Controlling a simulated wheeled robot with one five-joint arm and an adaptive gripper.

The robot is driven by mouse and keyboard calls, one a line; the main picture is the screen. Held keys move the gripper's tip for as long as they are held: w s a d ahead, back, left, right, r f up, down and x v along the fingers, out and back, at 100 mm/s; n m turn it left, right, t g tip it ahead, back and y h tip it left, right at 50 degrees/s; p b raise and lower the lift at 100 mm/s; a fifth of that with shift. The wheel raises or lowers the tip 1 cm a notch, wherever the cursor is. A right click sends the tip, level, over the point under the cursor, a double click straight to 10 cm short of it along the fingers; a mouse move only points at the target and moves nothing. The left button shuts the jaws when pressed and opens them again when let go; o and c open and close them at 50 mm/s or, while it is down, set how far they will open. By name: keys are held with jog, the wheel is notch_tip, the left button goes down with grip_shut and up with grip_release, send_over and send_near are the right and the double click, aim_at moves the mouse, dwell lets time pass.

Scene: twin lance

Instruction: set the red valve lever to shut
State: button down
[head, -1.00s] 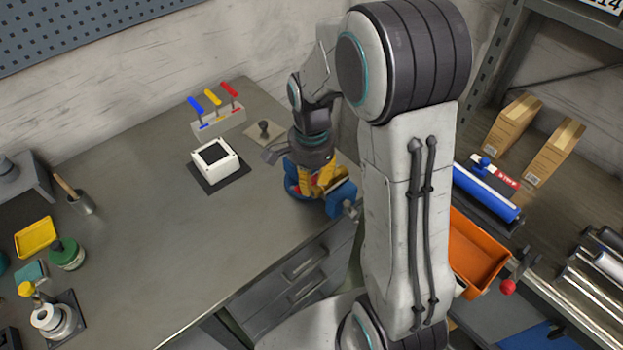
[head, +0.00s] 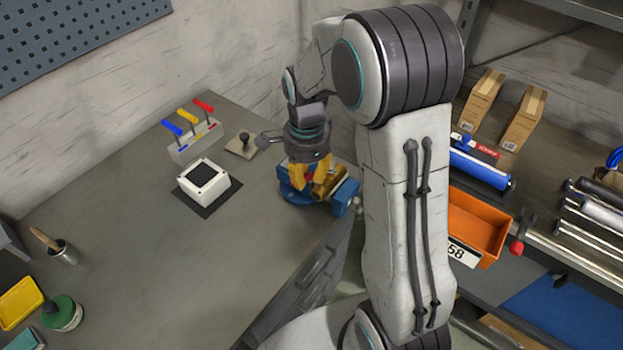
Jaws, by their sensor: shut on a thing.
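My gripper (head: 322,186) points down over a blue vise (head: 297,194) at the bench's front right edge. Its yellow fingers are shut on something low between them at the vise. I cannot tell the lever's angle. Another red-handled lever (head: 204,106) stands in a row with a yellow and a blue one at the back of the bench, apart from my gripper.
A white box (head: 204,182) on a dark mat and a small plate with a black knob (head: 244,138) stand left of the vise. On the right shelving are a blue cylinder (head: 480,168), an orange bin (head: 478,222) and cartons (head: 523,118). The bench's middle is clear.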

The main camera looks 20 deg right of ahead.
jog(key=m, duration=0.1)
jog(key=w+m, duration=0.1)
jog(key=shift+w+f+m, duration=0.1)
jog(key=shift+f+m, duration=0.15)
jog(key=shift+m, duration=0.15)
jog(key=w+m, duration=0.1)
jog(key=m, duration=0.2)
jog(key=shift+w+d+m, duration=0.25)
jog(key=shift+w+m, duration=0.05)
jog(key=shift+w, duration=0.05)
jog(key=m, duration=0.1)
jog(key=w+m, duration=0.1)
jog(key=m, duration=0.1)
jog(key=shift+w+d, duration=0.2)
jog(key=shift+d, duration=0.2)
jog(key=shift+w+d+m, duration=0.2)
jog(key=shift+d+m, duration=0.05)
jog(key=shift+m, duration=0.4)
jog(key=shift+w+d+m, duration=0.2)
jog(key=shift+m, duration=0.45)
jog(key=c, duration=1.1)
grip_release()
jog(key=shift+w+d, duration=0.1)
jog(key=shift+w, duration=0.05)
jog(key=shift+o, duration=1.1)
jog(key=shift+r, duration=0.15)
